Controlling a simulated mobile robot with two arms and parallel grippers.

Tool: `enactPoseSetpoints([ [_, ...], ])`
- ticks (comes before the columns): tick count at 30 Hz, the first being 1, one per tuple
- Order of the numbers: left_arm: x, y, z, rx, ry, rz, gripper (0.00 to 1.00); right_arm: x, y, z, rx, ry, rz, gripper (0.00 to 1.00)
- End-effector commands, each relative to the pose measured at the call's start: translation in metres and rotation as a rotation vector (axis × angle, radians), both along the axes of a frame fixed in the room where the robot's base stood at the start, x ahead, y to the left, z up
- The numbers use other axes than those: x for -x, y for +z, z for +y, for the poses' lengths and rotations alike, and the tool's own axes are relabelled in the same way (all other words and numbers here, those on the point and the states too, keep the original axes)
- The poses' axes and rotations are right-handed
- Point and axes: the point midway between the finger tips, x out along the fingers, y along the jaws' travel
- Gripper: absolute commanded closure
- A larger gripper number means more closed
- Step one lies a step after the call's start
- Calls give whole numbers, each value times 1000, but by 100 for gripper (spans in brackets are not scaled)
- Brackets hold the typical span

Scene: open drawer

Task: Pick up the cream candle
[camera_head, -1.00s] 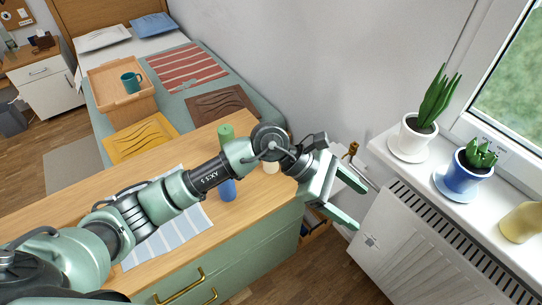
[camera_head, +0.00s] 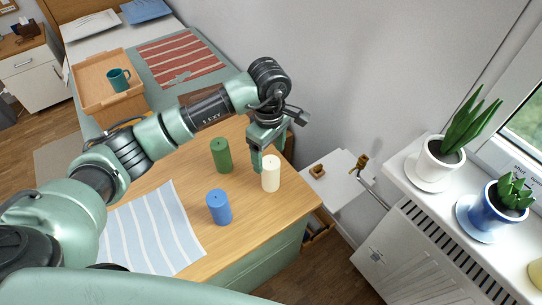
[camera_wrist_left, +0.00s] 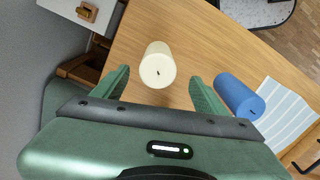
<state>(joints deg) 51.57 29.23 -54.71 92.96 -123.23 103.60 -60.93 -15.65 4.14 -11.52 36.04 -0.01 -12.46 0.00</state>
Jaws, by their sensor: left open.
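The cream candle (camera_head: 271,174) stands upright near the right end of the wooden dresser top. In the head view my left gripper (camera_head: 263,160) is over the dresser beside it, pointing down, and partly overlaps the candle's left edge. In the left wrist view the cream candle (camera_wrist_left: 158,68) shows between and just beyond the two open green fingers (camera_wrist_left: 160,88), with nothing held. I cannot tell whether a finger touches it. My right gripper is not in view.
A green candle (camera_head: 221,155) and a blue candle (camera_head: 218,207) stand left of the cream one; the blue one also shows in the left wrist view (camera_wrist_left: 238,94). A striped cloth (camera_head: 150,232) lies on the dresser. A windowsill with potted plants (camera_head: 440,155) is at right.

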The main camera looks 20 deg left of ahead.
Motion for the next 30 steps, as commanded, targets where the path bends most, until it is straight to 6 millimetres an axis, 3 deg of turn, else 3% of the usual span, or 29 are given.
enactPoseSetpoints([
  [5, 1, -7, -1, 2, 0, 2, 27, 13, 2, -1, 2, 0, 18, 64],
  [12, 2, -33, -3, 4, 0, 5, 27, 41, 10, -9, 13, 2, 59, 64],
  [21, 3, -74, -5, 4, 0, 3, 27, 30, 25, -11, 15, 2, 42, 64],
  [29, 2, -78, -5, 4, 0, -1, 27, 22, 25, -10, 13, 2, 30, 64],
  [30, 2, -78, -5, 4, 0, -1, 32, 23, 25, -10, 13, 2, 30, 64],
])
